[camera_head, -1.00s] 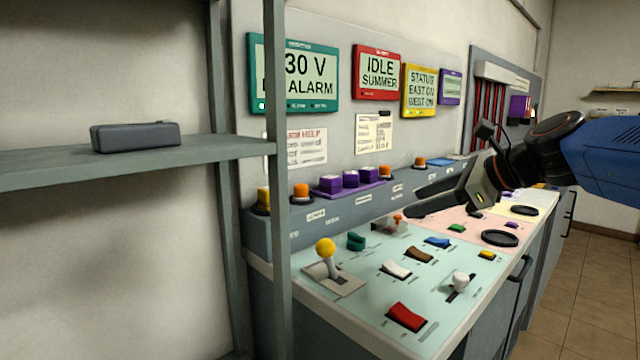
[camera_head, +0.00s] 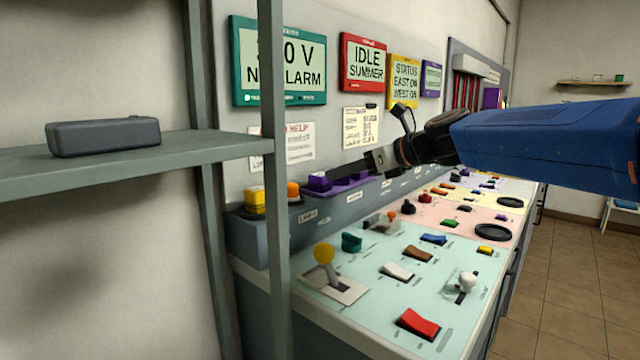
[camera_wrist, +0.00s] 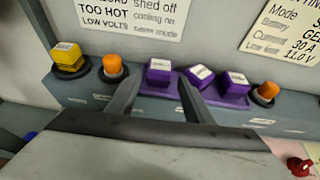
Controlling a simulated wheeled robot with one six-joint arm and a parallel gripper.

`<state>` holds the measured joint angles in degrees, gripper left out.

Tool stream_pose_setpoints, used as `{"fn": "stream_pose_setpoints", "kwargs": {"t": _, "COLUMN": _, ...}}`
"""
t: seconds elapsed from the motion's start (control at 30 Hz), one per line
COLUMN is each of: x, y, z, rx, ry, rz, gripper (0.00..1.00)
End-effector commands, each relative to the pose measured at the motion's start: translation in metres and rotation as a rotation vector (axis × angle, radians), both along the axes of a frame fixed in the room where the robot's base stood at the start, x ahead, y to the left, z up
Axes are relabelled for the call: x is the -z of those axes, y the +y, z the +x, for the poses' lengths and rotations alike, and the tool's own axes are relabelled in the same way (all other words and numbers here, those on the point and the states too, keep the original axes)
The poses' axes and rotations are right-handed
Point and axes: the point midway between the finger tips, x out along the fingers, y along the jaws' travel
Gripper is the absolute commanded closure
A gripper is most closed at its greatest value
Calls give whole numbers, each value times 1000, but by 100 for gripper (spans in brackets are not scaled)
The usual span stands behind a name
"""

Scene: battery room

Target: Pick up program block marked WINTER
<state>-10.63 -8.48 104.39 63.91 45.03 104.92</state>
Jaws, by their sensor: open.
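Three purple blocks with white labelled tops sit on a purple tray (camera_wrist: 160,90) on the panel's back ledge. In the wrist view they are a left block (camera_wrist: 159,70), a middle block (camera_wrist: 199,75) and a right block (camera_wrist: 233,83). The labels are too small to read, so I cannot tell which says WINTER. My gripper (camera_wrist: 160,75) is open, its fingertips on either side of the left block in the picture; contact is not clear. In the head view my gripper (camera_head: 352,170) hangs over the tray and partly hides the blocks; the left block (camera_head: 319,182) shows.
A yellow block (camera_wrist: 68,56) and an orange knob (camera_wrist: 113,65) stand left of the tray; another orange knob (camera_wrist: 267,92) stands to its right. A grey shelf post (camera_head: 272,180) rises in front at left. The panel (camera_head: 345,285) carries several switches and levers.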

Motion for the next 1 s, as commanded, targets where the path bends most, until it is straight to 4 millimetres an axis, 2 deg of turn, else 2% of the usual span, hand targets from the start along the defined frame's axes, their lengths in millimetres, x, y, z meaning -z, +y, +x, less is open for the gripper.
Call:
{"fn": "stream_pose_setpoints", "kwargs": {"t": 0.2, "x": 12, "y": 22, "z": 16, "rx": -1, "ry": 0, "rz": -1, "gripper": 53}}
{"fn": "stream_pose_setpoints", "kwargs": {"t": 0.47, "x": 16, "y": 30, "z": 22, "rx": -1, "ry": -1, "rz": -2, "gripper": 53}}
{"fn": "stream_pose_setpoints", "kwargs": {"t": 0.83, "x": 33, "y": 63, "z": 45, "rx": -1, "ry": 0, "rz": -1, "gripper": 53}}
{"fn": "stream_pose_setpoints", "kwargs": {"t": 1.0, "x": 35, "y": 65, "z": 48, "rx": 1, "ry": -1, "rz": -1, "gripper": 53}}
